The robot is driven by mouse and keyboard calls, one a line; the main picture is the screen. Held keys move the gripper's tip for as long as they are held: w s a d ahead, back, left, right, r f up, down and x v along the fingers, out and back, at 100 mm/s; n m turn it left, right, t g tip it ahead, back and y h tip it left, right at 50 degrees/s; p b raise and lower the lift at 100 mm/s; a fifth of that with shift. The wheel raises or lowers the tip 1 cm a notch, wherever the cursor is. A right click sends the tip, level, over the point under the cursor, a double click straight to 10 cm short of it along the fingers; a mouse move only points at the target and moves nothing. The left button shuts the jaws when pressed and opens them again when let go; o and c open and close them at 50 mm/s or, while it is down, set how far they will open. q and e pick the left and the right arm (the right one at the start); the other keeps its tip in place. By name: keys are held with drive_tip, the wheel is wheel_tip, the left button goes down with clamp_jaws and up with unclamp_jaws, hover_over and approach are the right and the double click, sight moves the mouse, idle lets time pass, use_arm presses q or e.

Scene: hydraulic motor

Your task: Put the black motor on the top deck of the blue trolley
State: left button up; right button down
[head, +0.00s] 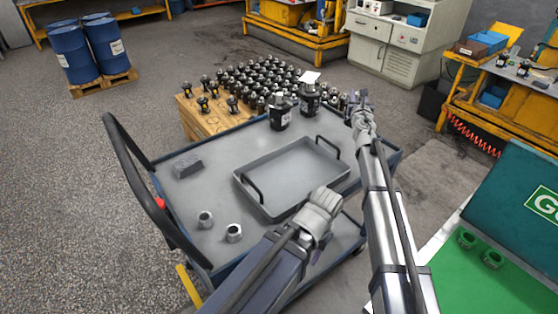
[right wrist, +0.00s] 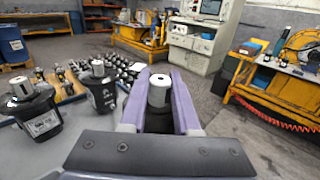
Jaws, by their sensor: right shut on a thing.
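The blue trolley (head: 215,150) has a grey top deck with a blue rim. My right gripper (head: 358,99) is near the deck's far right corner. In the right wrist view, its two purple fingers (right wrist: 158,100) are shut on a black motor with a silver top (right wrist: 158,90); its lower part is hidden. I cannot tell whether it touches the deck. Two other black motors, one nearer (head: 281,112) and one farther (head: 308,100), stand upright at the deck's far edge, left of that gripper. My left gripper (head: 322,205) is over the deck's near right part; its fingers are unclear.
A grey tray (head: 285,175) with black handles takes up the deck's middle. A grey block (head: 187,165) and two metal nuts (head: 234,233) lie on the left. Behind is a wooden pallet (head: 205,120) crowded with motor-like parts. A green-topped table (head: 480,280) stands right.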

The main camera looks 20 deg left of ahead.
sight(347, 122)
wheel_tip(347, 122, down, 6)
drive_tip(key=b, duration=0.6)
drive_tip(key=shift+f, duration=0.15)
wheel_tip(347, 122, down, 4)
drive_tip(key=b, duration=0.4)
drive_tip(key=shift+r, duration=0.2)
